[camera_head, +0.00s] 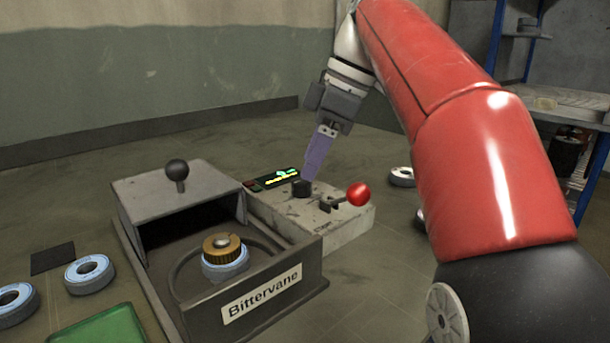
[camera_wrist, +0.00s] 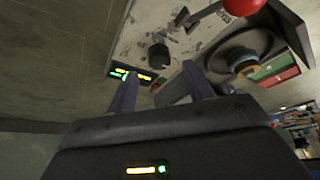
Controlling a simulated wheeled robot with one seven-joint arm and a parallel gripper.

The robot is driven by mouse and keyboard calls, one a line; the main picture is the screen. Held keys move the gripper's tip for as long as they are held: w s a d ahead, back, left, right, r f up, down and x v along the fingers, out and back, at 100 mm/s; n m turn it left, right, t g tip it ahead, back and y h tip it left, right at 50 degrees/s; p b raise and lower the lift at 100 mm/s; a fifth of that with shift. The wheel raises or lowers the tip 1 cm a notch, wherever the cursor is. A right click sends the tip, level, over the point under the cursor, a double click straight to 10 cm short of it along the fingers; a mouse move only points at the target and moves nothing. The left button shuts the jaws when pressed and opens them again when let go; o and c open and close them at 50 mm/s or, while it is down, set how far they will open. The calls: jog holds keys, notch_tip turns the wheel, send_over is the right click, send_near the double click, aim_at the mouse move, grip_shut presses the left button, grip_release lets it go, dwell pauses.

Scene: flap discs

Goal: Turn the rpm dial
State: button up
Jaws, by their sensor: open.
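The rpm dial, a short black knob (camera_head: 302,188), stands on the top of a worn grey control box (camera_head: 345,232). It also shows in the wrist view (camera_wrist: 158,54). My gripper (camera_head: 308,178) points down close above the dial, its purple fingers partly overlapping it in the head view. In the wrist view my gripper (camera_wrist: 160,71) is open, and the dial appears between and just beyond the two fingertips. I cannot tell whether a finger touches it. A dark display (camera_head: 272,180) with lit green and yellow marks lies beside the dial.
A red-knobbed lever (camera_head: 358,194) rises on the same box, right of the dial. The grey machine labelled Bittervane (camera_head: 262,293) adjoins it, with a flap disc under a brass nut (camera_head: 222,246). Loose discs (camera_head: 90,273) and a green tray (camera_head: 100,328) lie left.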

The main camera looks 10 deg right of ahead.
aim_at(302, 187)
jog(key=shift+b+x, duration=0.35)
jog(key=shift+x, duration=1.5)
jog(key=c, duration=1)
